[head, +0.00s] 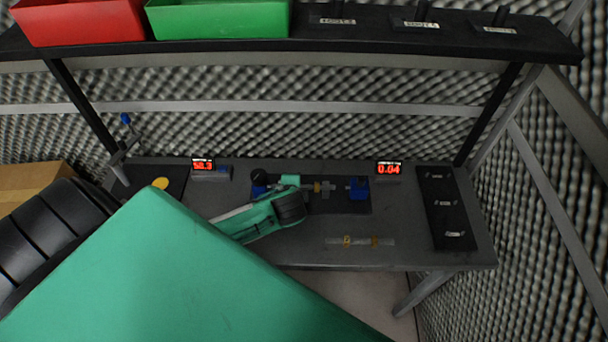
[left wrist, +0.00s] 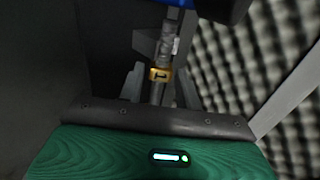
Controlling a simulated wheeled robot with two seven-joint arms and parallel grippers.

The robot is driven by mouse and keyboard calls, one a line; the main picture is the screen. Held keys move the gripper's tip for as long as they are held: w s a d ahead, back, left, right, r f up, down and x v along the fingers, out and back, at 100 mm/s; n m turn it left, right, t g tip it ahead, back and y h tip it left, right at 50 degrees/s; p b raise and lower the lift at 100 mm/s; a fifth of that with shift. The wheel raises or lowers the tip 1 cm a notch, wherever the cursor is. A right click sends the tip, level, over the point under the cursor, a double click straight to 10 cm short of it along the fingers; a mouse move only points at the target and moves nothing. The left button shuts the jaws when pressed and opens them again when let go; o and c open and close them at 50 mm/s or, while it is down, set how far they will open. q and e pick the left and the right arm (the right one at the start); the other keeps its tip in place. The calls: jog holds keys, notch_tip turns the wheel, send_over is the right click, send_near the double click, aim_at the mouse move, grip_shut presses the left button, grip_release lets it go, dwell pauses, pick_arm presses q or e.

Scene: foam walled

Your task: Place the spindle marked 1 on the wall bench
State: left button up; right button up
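The spindle marked 1 is a thin grey shaft with a yellow tag reading 1 (left wrist: 160,75) in the left wrist view. It runs away from my wrist toward a blue part at the top. In the head view its orange-yellow ring (head: 317,187) shows in line with two blue blocks of a dark fixture on the wall bench (head: 300,257). My left gripper (left wrist: 160,68) has a grey finger on each side of the shaft, with dark gaps visible. Its fingertips are hard to make out, and contact is unclear. My right gripper is in neither view.
Red displays read 58.3 (head: 203,164) and 0.04 (head: 389,169). A clear strip with yellow and orange bands (head: 360,241) lies near the front edge. A black labelled plate (head: 433,222) is at right. Red (head: 80,22) and green (head: 218,18) bins sit on the shelf above.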

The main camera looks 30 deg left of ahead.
pick_arm(q)
jog(key=shift+w+a+f, duration=0.1)
jog(key=shift+w+f, duration=0.05)
jog(key=shift+f, duration=0.05)
grip_shut()
jog(key=shift+r, duration=0.2)
